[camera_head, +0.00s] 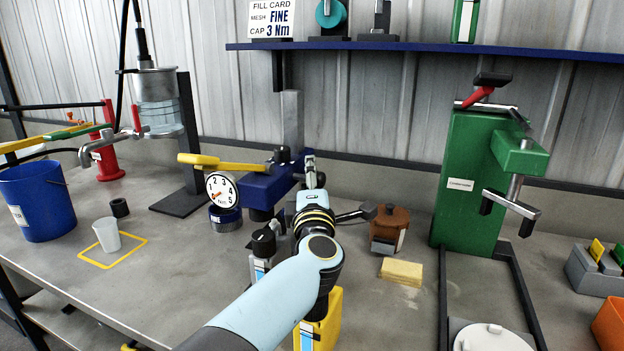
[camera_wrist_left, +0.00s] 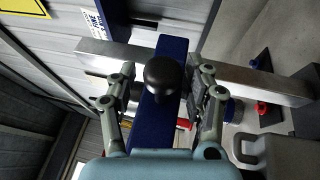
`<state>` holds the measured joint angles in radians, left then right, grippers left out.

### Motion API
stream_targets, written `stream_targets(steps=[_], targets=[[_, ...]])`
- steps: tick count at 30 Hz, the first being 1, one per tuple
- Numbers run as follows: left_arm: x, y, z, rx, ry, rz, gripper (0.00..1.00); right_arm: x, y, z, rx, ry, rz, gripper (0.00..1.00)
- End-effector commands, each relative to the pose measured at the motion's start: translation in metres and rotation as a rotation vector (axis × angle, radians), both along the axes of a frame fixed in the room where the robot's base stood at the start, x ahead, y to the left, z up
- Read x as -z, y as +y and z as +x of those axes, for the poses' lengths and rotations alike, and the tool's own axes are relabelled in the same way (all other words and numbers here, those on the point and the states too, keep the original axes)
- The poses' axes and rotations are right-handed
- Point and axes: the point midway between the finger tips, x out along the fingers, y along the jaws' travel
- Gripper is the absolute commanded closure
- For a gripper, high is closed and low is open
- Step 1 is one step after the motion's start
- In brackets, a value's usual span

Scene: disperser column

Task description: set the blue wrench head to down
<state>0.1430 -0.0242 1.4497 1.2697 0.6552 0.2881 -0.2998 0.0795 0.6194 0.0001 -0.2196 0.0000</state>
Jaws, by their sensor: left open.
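The blue wrench head (camera_head: 262,190) sits at mid-bench on a steel post (camera_head: 292,120), with a yellow handle (camera_head: 230,165) reaching left. A round dial gauge (camera_head: 221,190) is at its left side. In the left wrist view the blue part (camera_wrist_left: 158,125) runs lengthwise between my fingers, with a black knob (camera_wrist_left: 163,76) on it. My left gripper (camera_head: 302,172) is at the right side of the blue head in the head view. In the wrist view (camera_wrist_left: 163,84) its fingers stand open on both sides of the knob, and contact cannot be told. My right gripper is not in view.
A blue bucket (camera_head: 37,202), a clear cup (camera_head: 107,234) and a steel vessel (camera_head: 158,100) are at the left. A brown pot (camera_head: 390,228), a yellow sponge (camera_head: 401,271) and a green machine (camera_head: 468,180) stand right. A blue shelf (camera_head: 420,46) hangs above.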

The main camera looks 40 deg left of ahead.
Motion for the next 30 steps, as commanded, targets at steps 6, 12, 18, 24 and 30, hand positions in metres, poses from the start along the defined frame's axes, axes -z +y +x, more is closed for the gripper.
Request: stream_targets(steps=[6, 12, 18, 24, 30], targets=[[0.005, -0.013, -0.017, 0.001, 0.002, -0.004, 0.49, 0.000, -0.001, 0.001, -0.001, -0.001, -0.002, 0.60], [0.012, -0.034, -0.045, 0.000, 0.003, -0.002, 0.49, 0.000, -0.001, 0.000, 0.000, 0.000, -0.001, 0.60], [0.014, -0.043, -0.058, 0.000, 0.001, -0.002, 0.49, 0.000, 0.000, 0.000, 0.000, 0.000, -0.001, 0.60], [0.014, -0.044, -0.059, 0.000, 0.001, -0.001, 0.49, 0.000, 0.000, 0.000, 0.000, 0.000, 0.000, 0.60], [0.014, -0.042, -0.059, -0.006, -0.001, -0.007, 0.52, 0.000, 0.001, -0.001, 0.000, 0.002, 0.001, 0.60]])
